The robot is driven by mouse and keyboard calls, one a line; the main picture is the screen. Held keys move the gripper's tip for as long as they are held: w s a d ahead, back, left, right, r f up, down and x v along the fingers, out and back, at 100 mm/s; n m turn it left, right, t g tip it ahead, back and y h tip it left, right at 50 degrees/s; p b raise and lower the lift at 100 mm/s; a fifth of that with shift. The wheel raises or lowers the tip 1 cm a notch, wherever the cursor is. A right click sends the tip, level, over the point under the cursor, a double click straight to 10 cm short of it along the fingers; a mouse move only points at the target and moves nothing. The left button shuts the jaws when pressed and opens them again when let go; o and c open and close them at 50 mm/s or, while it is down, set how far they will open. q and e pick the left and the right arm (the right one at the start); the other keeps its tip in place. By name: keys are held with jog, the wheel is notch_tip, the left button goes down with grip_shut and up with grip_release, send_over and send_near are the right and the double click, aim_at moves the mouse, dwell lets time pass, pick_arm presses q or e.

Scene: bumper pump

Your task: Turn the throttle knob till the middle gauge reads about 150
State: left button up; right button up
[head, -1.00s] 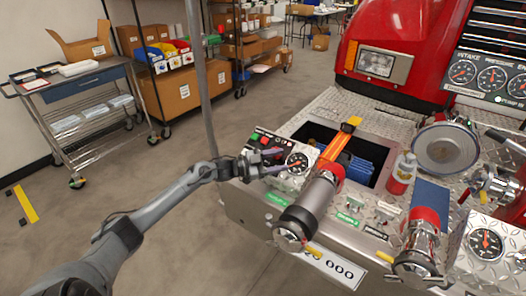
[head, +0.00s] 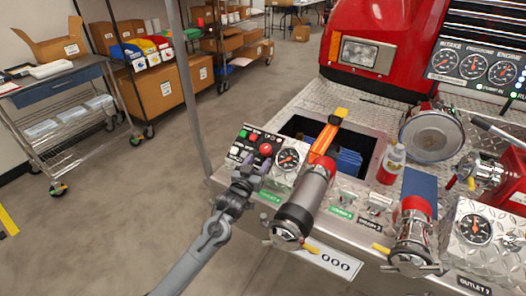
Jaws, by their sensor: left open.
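A red round knob (head: 266,149), likely the throttle knob, sits on a small control panel (head: 238,151) at the bumper's left corner. My left gripper (head: 255,164) is open, its fingers just in front of and below the knob. I cannot tell whether they touch it. The middle gauge (head: 473,64), labelled pressure, is on the black panel at the upper right. Its needle is too small to read. My right gripper is out of view.
A small gauge (head: 288,160) stands right of the knob. A grey pole (head: 187,95) stands at left. The floor (head: 110,220) to the left is clear.

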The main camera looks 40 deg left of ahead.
aim_at(263, 153)
pick_arm(q)
jog(key=b+x, duration=0.2)
jog(key=x, duration=0.4)
jog(key=shift+w+a, duration=0.1)
jog(key=shift+w, duration=0.1)
jog(key=shift+w+a, duration=0.2)
jog(key=shift+w, duration=0.5)
jog(key=shift+c, duration=0.4)
jog(key=c, duration=0.6)
jog(key=shift+a+r+m+h+p, duration=0.1)
jog(key=shift+r+m+h+p, duration=0.05)
jog(key=shift+m+h+p, duration=0.3)
jog(key=shift+m+h, duration=0.45)
jog(key=shift+m, duration=0.1)
jog(key=shift+t, duration=0.3)
